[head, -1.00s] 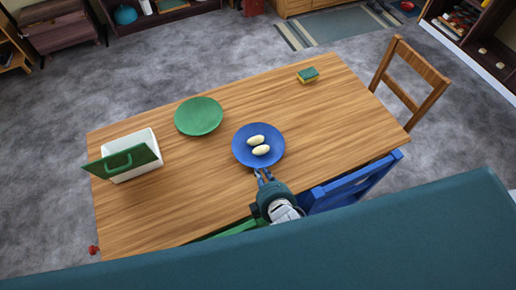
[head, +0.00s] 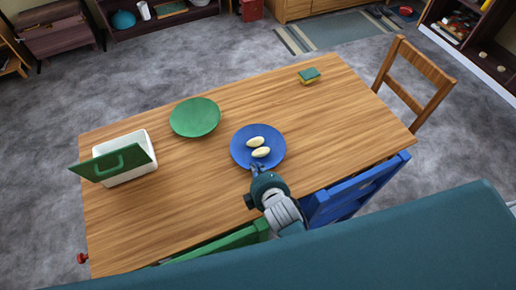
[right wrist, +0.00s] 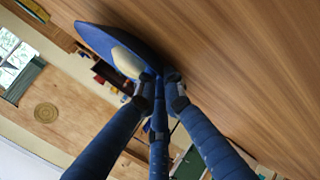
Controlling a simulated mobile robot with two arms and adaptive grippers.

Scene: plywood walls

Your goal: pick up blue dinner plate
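The blue dinner plate (head: 240,156) lies on the wooden table with two pale, egg-shaped items (head: 258,147) on it. My right gripper (head: 257,168) is at the plate's near rim. In the right wrist view, its fingertips (right wrist: 159,86) are close together with the rim of the plate (right wrist: 105,38) between them, so it looks shut on the rim. A pale item (right wrist: 127,61) shows on the plate there. The plate appears to rest on the table still. My left gripper is not in view.
A blue chair (head: 355,190) and a green chair (head: 225,242) stand at the near edge, a wooden chair (head: 412,85) at right.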

